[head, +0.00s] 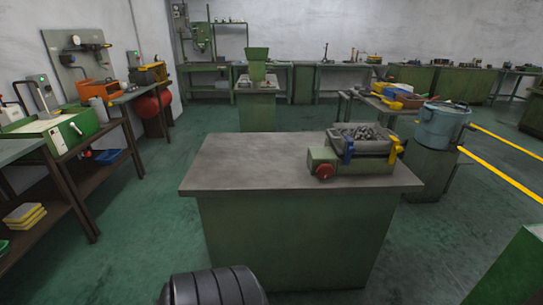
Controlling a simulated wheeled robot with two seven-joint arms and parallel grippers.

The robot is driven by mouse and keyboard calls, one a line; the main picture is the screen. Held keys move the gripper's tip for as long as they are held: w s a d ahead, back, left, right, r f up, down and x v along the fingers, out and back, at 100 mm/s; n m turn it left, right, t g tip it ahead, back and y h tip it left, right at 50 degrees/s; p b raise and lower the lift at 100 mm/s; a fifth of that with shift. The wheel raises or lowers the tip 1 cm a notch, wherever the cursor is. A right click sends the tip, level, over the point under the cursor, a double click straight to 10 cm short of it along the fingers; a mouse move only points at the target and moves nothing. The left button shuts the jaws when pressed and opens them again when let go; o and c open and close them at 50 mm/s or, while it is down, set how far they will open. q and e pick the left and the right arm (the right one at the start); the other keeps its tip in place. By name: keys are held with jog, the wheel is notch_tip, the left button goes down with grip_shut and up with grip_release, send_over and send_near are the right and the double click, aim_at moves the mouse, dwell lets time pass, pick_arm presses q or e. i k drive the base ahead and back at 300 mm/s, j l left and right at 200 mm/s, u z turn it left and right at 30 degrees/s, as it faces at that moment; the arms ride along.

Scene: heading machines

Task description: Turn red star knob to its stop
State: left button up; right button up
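The red star knob (324,171) is on the front left of a small green machine (356,169). The machine stands on the right part of a grey-topped green workbench (250,160) in the middle of the head view. The knob faces me, and nothing touches it. It is too small to tell its exact angle. Neither of my grippers shows in this view.
A grey tray of metal parts (366,133) with blue and yellow clamps sits on the machine. The bench top left of it is bare. A blue-grey drum (443,125) and yellow bars (500,175) are at right. Green floor is open left of the bench.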

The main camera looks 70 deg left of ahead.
aim_at(325, 171)
jog(key=u, duration=1.65)
jog(key=i+j, duration=0.15)
jog(key=i, duration=0.15)
jog(key=i+j, duration=0.15)
jog(key=i, duration=0.1)
